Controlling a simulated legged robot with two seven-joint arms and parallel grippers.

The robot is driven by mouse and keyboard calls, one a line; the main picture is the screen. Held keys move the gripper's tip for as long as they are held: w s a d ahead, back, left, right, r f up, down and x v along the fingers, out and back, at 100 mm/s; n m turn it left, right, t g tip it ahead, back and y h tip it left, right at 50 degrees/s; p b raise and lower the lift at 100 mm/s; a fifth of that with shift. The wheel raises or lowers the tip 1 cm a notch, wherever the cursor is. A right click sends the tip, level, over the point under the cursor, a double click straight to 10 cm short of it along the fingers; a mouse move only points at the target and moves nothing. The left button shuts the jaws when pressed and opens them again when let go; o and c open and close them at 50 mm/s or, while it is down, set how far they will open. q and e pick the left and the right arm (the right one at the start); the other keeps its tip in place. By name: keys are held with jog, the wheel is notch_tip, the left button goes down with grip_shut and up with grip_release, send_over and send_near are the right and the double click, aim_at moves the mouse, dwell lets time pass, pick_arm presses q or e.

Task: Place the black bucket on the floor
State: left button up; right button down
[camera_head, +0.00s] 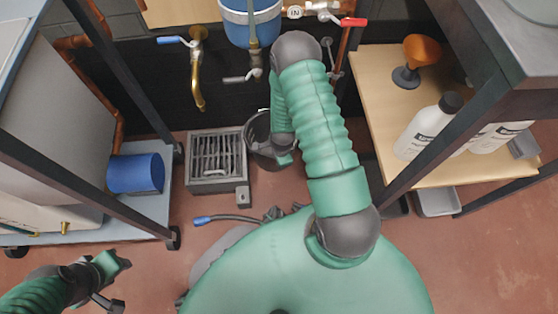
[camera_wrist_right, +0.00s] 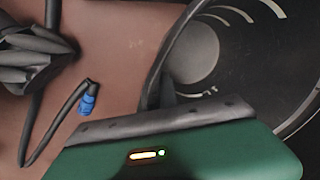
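The black bucket (camera_head: 259,136) is beside the floor drain, below the taps, partly hidden by my right arm. I cannot tell whether its base touches the floor. In the right wrist view its open inside (camera_wrist_right: 235,55) fills the right side and looks empty. My right gripper (camera_head: 284,157) is at the bucket's near right side. In its wrist view a dark finger (camera_wrist_right: 167,90) lies against the rim; the other finger is not clear, so its grip cannot be told. My left gripper (camera_head: 122,284) is open and empty at the lower left, away from the bucket.
A metal drain grate (camera_head: 215,158) is left of the bucket. A hose with a blue end (camera_head: 203,220) lies on the red floor nearby. A wheeled rack with a blue cylinder (camera_head: 136,173) stands left. A wooden shelf (camera_head: 375,95) with an orange funnel (camera_head: 421,50) and white bottles (camera_head: 425,128) stands right.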

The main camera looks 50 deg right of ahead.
jog(key=c, duration=1.6)
grip_release()
jog(key=w+a+r+n+p, duration=0.1)
jog(key=a+r+n+p, duration=0.2)
jog(key=r, duration=0.6)
jog(key=w+a+r+n+t+p, duration=0.1)
jog(key=a+r+n+p, duration=0.2)
jog(key=r, duration=0.5)
jog(key=a+r+n+p, duration=0.2)
jog(key=r+n+p, duration=0.15)
jog(key=r, duration=0.55)
jog(key=s+a+r+n, duration=0.1)
jog(key=a+r+n, duration=0.1)
jog(key=r+n, duration=0.1)
jog(key=s+a+r+n, duration=0.2)
jog(key=a+r+n, duration=0.1)
jog(key=n, duration=0.3)
jog(key=s+a+r+n, duration=0.1)
jog(key=a+r+n, duration=0.1)
jog(key=r+n, duration=0.2)
jog(key=shift+s+a+r+n+y+b, duration=0.3)
jog(key=shift+s+r+b, duration=0.1)
jog(key=shift+r, duration=0.2)
